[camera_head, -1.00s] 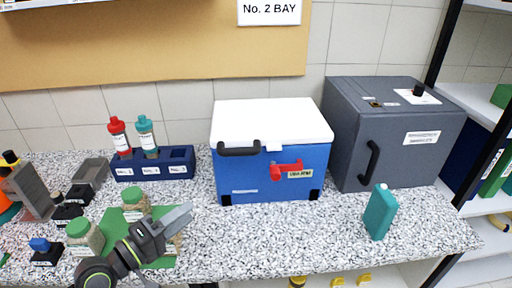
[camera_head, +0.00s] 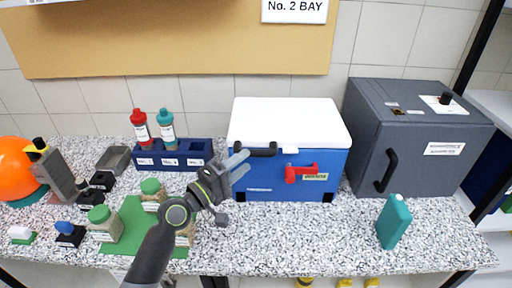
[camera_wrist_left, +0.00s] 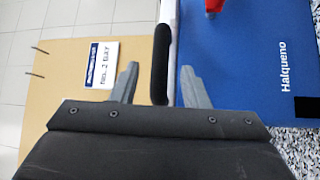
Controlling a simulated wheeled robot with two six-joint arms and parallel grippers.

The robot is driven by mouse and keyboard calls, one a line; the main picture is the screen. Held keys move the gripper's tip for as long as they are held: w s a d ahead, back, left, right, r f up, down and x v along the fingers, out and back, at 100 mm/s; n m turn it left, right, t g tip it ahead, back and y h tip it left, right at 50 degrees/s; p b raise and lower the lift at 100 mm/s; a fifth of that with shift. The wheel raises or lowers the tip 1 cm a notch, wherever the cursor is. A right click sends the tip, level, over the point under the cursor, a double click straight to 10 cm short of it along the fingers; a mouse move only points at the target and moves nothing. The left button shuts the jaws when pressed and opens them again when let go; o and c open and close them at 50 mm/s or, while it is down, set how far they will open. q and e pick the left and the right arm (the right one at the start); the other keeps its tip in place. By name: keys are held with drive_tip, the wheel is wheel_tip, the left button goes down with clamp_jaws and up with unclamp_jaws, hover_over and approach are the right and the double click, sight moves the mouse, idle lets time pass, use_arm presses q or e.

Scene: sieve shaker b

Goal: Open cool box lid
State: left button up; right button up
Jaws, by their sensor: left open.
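The cool box is a blue box (camera_head: 270,180) with a white lid (camera_head: 290,118), which lies shut on it. A black handle (camera_head: 262,153) sits on the lid's front left edge. A red latch (camera_head: 302,174) is on the box front. My left gripper (camera_head: 240,166) is at the box's front left, close to the handle. In the left wrist view the open fingers (camera_wrist_left: 160,88) stand on either side of the black handle (camera_wrist_left: 162,50); contact is not visible. My right gripper is not in view.
A grey cabinet (camera_head: 418,135) stands right of the box, with a teal bottle (camera_head: 393,222) in front. A navy rack (camera_head: 172,156) with two bottles stands left. Jars on a green mat (camera_head: 132,215) lie below my left arm. The speckled counter before the box is clear.

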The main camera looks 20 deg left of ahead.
sight(256, 153)
use_arm(q)
drive_tip(key=shift+p+x, duration=0.5)
drive_tip(key=shift+x, duration=2.3)
drive_tip(key=shift+c, duration=0.3)
clamp_jaws()
